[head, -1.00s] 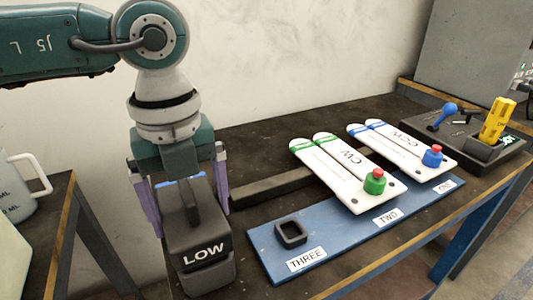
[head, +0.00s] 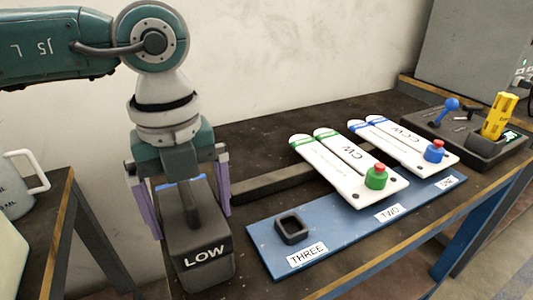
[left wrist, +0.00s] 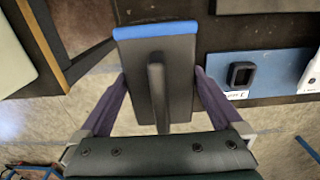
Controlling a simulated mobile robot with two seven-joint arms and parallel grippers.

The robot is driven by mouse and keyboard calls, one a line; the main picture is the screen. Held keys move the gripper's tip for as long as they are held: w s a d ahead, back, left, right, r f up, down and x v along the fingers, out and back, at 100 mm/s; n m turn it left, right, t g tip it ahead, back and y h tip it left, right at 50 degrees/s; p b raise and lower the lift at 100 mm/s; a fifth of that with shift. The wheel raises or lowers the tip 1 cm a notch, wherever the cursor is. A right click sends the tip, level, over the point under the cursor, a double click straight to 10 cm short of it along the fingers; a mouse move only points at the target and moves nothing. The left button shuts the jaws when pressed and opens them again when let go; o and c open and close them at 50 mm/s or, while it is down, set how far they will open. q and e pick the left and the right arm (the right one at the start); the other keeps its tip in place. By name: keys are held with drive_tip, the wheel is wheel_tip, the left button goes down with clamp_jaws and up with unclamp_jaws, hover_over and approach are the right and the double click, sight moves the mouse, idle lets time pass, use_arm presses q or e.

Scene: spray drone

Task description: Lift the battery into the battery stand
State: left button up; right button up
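The battery (head: 200,230) is a dark grey block marked LOW, with a handle on top and a blue strip at its far end. My left gripper (head: 187,200) has its purple fingers against both sides of it and holds it roughly level at the left end of the workbench. In the left wrist view the battery (left wrist: 178,90) sits between the fingers, with floor visible around its near end. Its underside is hidden. I cannot tell for sure which thing is the battery stand; a low dark frame (head: 270,182) lies behind, right of the battery. My right gripper is not in view.
A blue board (head: 345,236) labelled THREE, TWO and ONE carries a small black holder (head: 291,228) and white propeller packs with a green cap (head: 376,178) and a blue cap (head: 434,152). A tray with a yellow tool (head: 498,118) stands far right. A side table (head: 42,235) is left.

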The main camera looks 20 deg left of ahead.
use_arm(q)
wheel_tip(320, 180, up, 10)
drive_tip(key=shift+r+p, duration=0.1)
drive_tip(key=shift+p, duration=0.35)
idle(0.4)
